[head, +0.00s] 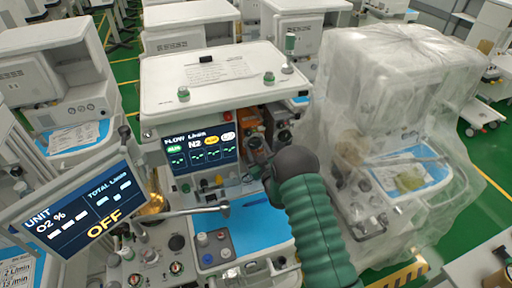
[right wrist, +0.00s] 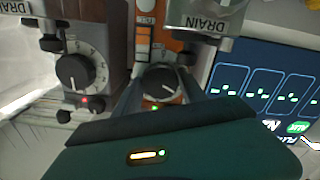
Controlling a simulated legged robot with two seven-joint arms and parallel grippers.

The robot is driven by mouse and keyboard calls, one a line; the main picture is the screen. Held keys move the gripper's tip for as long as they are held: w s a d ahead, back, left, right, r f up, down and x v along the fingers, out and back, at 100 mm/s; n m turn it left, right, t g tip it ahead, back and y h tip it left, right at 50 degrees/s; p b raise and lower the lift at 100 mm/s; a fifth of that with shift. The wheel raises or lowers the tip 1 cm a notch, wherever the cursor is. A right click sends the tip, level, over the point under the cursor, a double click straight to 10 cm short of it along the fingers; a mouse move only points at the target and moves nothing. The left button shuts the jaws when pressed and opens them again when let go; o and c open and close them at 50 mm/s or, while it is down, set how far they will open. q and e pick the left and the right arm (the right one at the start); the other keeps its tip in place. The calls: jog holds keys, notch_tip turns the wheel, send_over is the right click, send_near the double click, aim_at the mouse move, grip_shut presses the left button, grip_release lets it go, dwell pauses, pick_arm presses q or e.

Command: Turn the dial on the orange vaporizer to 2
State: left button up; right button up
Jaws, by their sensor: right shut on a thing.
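The orange vaporizer (right wrist: 174,46) is near the middle of the right wrist view, which looks upside down. Its dark round dial (right wrist: 160,80) has a pale mark on it, but I cannot read the number it points to. My right gripper (right wrist: 160,90) has one finger on each side of this dial and is shut on it. A small green light shows by the dial. In the head view my right gripper (head: 262,168) reaches the vaporizer bank on the cart, and the arm mostly hides the dial. My left gripper is not in view.
A second, darker vaporizer with a numbered dial (right wrist: 75,72) and red light stands close beside the orange one. The flow screen (head: 202,152) is left of the gripper. A tilted monitor (head: 80,212) stands front left. A plastic-covered cart (head: 385,80) is at right.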

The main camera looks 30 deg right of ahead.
jog(key=c, duration=0.5)
jog(key=shift+f+n+b, duration=0.3)
jog(key=shift+n+b, duration=0.3)
jog(key=shift+b, duration=0.5)
jog(key=shift+r, duration=0.3)
jog(key=o, duration=1.4)
jog(key=shift+s+a+f, duration=0.1)
jog(key=shift+s+f, duration=0.05)
jog(key=shift+s, duration=0.2)
jog(key=b+v, duration=0.5)
jog(key=v, duration=1.1)
jog(key=shift+a, duration=0.1)
